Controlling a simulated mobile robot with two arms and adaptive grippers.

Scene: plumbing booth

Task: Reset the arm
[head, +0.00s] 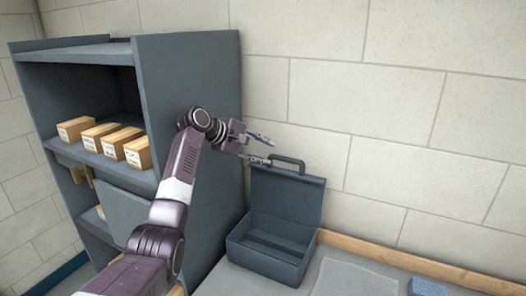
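My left arm comes in from the lower left and reaches up past the front of the cabinet. My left gripper (268,152) is at its end, with two thin fingers spread apart and nothing visible between them. It points right, in front of the pale block wall and near the upper left of the toolbox lid's handle. I cannot tell whether the lower finger touches the handle. My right gripper is not in view.
A grey-blue toolbox (264,263) stands open on the worktop, its lid (287,197) raised. A dark cabinet (190,72) stands at left, with several cardboard boxes (101,134) on a shelf. A light mat (352,279) lies right of the toolbox.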

